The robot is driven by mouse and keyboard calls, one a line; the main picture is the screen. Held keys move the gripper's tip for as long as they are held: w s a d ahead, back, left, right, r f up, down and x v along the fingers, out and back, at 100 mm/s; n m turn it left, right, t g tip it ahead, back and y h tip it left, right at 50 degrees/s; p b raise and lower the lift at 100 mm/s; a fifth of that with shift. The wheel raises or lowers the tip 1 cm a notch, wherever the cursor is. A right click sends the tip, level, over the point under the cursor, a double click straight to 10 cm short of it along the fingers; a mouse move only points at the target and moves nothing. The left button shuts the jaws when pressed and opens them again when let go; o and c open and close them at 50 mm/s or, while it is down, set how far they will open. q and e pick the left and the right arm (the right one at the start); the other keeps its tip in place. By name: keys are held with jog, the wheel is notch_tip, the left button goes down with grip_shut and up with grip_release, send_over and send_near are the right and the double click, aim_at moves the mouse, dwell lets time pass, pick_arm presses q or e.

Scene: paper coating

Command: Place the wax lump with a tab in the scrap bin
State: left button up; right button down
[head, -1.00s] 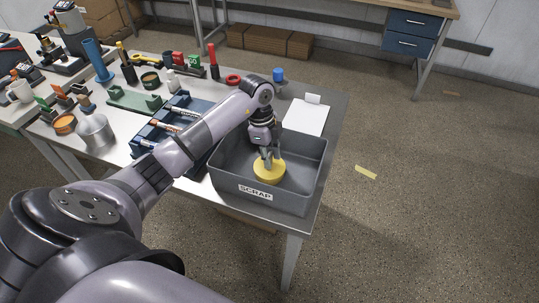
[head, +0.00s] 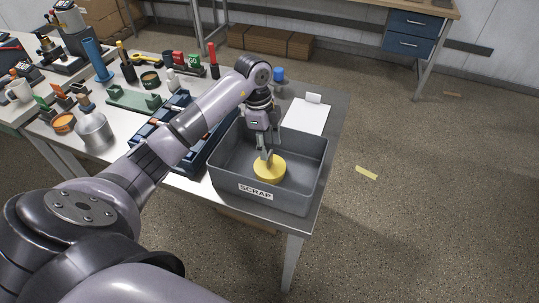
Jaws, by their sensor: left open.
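The yellow wax lump (head: 269,170) is a round disc inside the grey scrap bin (head: 314,172), which carries a SCRAP label on its front wall. My left gripper (head: 266,156) reaches down into the bin from above, its fingers open at the top of the lump. The fingertips overlap the lump in the picture, and I cannot tell whether they touch it. The tab cannot be made out, and the lump's underside is hidden. My right gripper is not in view.
A blue tray (head: 212,159) stands left of the bin, partly behind my left arm. White paper (head: 306,117) lies behind the bin. A metal bottle (head: 93,130), a blue cap (head: 279,74) and several tools crowd the table's left and back.

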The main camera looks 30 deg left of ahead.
pick_arm(q)
notch_tip(320, 180, up, 8)
jog(key=a+b, duration=0.1)
jog(key=shift+s+f, duration=0.15)
jog(key=shift+f, duration=0.05)
jog(key=shift+f, duration=0.1)
dwell(0.4)
